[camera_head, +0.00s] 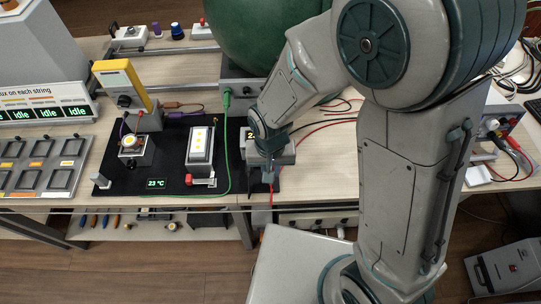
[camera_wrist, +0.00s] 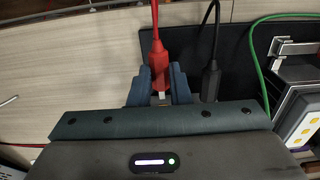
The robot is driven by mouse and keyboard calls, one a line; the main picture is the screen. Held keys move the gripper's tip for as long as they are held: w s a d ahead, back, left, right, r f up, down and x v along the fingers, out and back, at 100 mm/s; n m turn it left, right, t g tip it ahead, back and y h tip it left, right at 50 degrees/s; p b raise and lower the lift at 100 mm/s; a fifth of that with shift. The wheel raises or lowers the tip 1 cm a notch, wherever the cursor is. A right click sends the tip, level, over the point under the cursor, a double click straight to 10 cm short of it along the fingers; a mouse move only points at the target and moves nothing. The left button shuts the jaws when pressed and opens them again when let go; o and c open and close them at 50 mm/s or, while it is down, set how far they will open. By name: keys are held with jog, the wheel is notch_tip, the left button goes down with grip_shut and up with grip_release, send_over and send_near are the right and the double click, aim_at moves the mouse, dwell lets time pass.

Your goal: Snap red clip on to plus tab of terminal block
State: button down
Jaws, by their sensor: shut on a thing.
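The red clip (camera_wrist: 157,55) with its red lead is between the fingers of my gripper (camera_wrist: 160,90) in the wrist view. The fingers are shut on it, and a small pale tip shows below its red body. A black clip (camera_wrist: 211,76) on a black lead is just right of the fingers, apart from the red clip. In the head view my gripper (camera_head: 269,178) points down at the right end of the black mat (camera_head: 170,185), with a bit of red lead below it. I cannot make out the terminal block or its plus tab; my gripper and arm hide that area.
A lamp module with yellow LEDs (camera_head: 200,145) stands on the mat left of my gripper. A green cable (camera_head: 229,150) runs between them. A yellow meter (camera_head: 121,82) and a round-lamp unit (camera_head: 132,146) are farther left. A large green sphere (camera_head: 250,35) is behind.

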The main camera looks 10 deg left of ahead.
jog(key=shift+w, duration=0.2)
dwell(0.6)
jog(key=shift+w+a, duration=0.2)
jog(key=shift+w, duration=0.3)
jog(key=shift+w+a, duration=0.15)
jog(key=shift+w, duration=0.3)
jog(key=c, duration=1.3)
grip_release()
jog(key=shift+r, duration=0.1)
notch_tip(320, 180, up, 14)
jog(key=shift+f, duration=0.2)
jog(key=shift+d, duration=0.1)
